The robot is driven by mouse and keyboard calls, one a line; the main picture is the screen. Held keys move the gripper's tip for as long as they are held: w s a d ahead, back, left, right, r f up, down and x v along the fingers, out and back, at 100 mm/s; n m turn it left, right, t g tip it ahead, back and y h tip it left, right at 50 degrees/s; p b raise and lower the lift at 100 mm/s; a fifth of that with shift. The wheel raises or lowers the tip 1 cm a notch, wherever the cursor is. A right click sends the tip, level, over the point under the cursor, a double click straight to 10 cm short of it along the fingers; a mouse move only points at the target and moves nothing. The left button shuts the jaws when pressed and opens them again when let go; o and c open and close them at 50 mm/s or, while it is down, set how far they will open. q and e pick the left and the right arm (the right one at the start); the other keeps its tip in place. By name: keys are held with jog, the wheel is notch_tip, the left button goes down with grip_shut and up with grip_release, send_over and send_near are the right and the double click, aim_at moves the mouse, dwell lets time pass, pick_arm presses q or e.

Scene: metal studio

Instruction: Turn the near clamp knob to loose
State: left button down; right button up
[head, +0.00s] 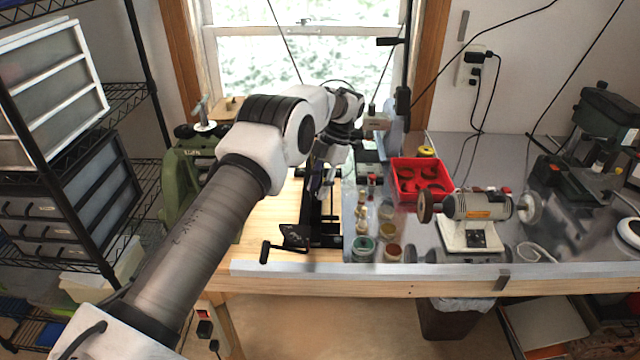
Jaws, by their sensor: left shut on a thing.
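A black metal clamp frame (325,232) stands on the wooden part of the bench, below the window. My left arm reaches in from the lower left, and my left gripper (325,178) points down at the upper part of this frame. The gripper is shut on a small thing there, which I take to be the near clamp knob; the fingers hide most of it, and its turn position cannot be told. A black bar handle (265,251) sticks out at the near left of the frame. My right gripper is not in view.
Small bottles and jars (363,246) stand close to the right of the clamp. A red tray (421,166) and a bench grinder (478,208) are farther right. A green machine (182,180) stands left, partly behind my arm. Bare wood (265,225) shows left of the clamp.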

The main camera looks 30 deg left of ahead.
pick_arm(q)
jog(key=shift+s+f, duration=0.2)
jog(key=shift+f, duration=0.15)
jog(key=c, duration=0.8)
grip_release()
jog(key=shift+w+r, duration=0.1)
jog(key=shift+r, duration=0.55)
notch_tip(320, 180, up, 9)
jog(key=shift+f, duration=0.1)
